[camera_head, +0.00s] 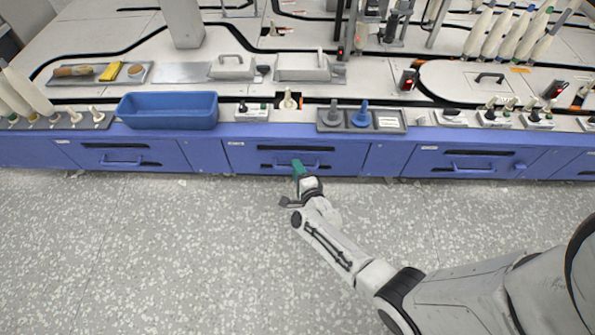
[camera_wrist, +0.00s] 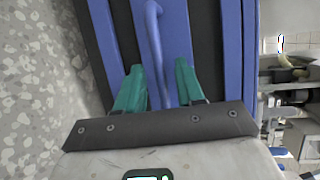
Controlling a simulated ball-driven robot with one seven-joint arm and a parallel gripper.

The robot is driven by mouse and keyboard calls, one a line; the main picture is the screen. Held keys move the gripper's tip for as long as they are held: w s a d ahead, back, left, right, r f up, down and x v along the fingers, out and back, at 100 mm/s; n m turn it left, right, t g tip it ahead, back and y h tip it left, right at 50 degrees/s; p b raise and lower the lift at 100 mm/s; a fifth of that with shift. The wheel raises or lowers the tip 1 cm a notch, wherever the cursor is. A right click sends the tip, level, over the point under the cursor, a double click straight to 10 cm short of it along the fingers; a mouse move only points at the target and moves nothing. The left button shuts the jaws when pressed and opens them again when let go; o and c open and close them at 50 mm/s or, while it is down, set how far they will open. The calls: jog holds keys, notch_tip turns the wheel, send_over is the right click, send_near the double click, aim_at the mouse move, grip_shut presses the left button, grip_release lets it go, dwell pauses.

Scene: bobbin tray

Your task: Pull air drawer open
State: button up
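The air drawer is taken to be the middle blue drawer (camera_head: 245,158) in the bench front, with dark slots and a blue bar handle (camera_wrist: 155,45). It looks flush with the bench front in the head view. My gripper (camera_head: 298,163) is at this drawer's handle, partly covering it. In the wrist view my gripper (camera_wrist: 160,72) has its two teal fingers apart, one on each side of the handle bar. Gaps show between the bar and both fingers, so the gripper looks open. Whether a fingertip touches the drawer front cannot be told.
Similar blue drawers sit at left (camera_head: 85,155) and right (camera_head: 435,162). On the bench top are a blue bin (camera_head: 167,110), a grey tray (camera_head: 405,126) with grey and blue cones, and several bobbins at both ends. The speckled floor (camera_head: 150,250) in front is clear.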

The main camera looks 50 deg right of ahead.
grip_shut()
dwell(0.6)
